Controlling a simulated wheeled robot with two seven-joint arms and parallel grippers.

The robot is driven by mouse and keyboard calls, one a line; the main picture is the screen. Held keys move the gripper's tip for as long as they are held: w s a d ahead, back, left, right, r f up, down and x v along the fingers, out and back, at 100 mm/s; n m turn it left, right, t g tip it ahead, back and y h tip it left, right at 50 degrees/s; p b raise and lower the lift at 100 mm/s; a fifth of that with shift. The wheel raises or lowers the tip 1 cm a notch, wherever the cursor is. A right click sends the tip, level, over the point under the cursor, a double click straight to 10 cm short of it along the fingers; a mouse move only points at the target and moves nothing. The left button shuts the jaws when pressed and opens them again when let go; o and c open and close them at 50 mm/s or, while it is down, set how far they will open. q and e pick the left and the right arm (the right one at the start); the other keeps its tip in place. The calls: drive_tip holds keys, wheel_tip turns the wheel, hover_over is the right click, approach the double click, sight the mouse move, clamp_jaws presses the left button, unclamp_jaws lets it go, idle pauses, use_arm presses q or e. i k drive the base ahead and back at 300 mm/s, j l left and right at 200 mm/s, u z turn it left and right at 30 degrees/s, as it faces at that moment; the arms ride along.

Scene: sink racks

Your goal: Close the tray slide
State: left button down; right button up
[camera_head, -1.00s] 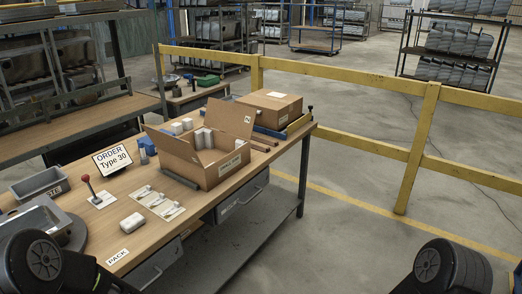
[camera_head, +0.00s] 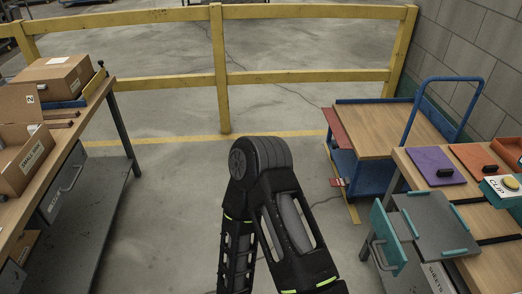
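On the right bench in the head view, a grey flat tray (camera_head: 420,215) with teal edge pieces sits at the bench's left edge. Neither of my grippers is in view.
A purple mat (camera_head: 431,160) and an orange mat (camera_head: 475,157) lie on the right bench. A blue cart (camera_head: 385,127) stands behind it. The left bench (camera_head: 62,128) carries cardboard boxes (camera_head: 54,76). A yellow railing (camera_head: 300,76) crosses the back.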

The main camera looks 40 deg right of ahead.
sight(426, 219)
drive_tip(key=z, duration=2.5)
